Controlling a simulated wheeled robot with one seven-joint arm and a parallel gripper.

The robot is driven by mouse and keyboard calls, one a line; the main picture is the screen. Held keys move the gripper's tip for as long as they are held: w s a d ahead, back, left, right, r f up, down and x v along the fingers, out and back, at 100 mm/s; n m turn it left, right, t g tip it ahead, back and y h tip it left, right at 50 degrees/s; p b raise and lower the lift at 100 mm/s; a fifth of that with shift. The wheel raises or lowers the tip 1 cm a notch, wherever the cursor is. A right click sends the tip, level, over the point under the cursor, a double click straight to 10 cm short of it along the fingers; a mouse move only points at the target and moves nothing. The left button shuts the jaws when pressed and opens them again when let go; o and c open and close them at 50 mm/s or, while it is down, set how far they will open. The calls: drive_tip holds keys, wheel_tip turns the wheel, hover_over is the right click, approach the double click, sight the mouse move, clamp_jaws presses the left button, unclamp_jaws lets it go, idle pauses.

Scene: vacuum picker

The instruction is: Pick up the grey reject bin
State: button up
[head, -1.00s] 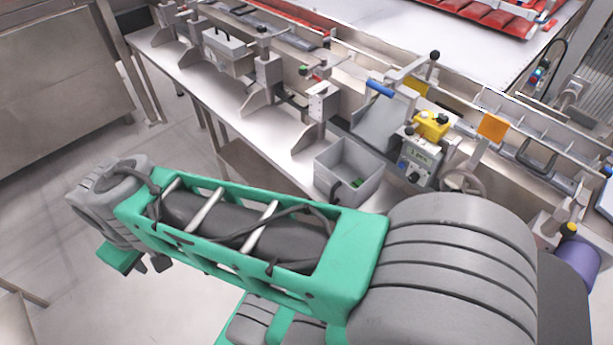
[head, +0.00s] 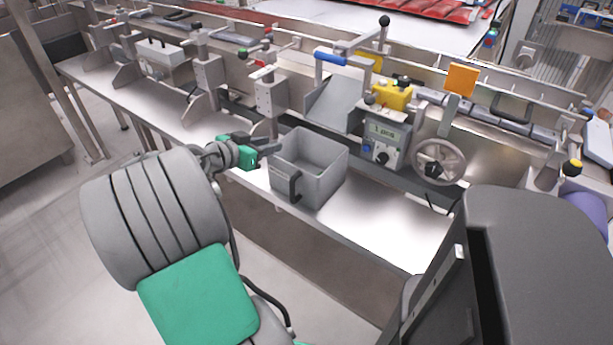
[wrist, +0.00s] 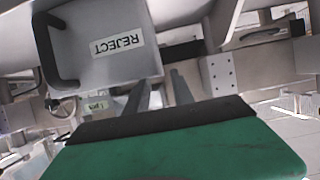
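The grey reject bin (head: 322,182) stands upright on the steel ledge, open at the top, with a dark handle (head: 295,187) on its front face. In the wrist view the bin (wrist: 95,65) appears upside down at upper left, with a white REJECT label (wrist: 117,44) and the dark handle at its left. My gripper (head: 270,146) is at the left side of the bin, close to its rim. In the wrist view my gripper (wrist: 161,80) has two fingers apart, with a gap between them. I cannot tell whether a finger touches the bin.
Behind the bin are a grey chute with a blue handle (head: 330,58), a control box (head: 384,140) and a handwheel (head: 440,161). A metal post block (head: 271,97) stands behind my gripper. The ledge (head: 400,220) right of the bin is clear.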

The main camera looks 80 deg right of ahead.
sight(281, 139)
drive_tip(key=x, duration=0.6)
drive_tip(key=shift+c, duration=0.3)
clamp_jaws()
idle(1.0)
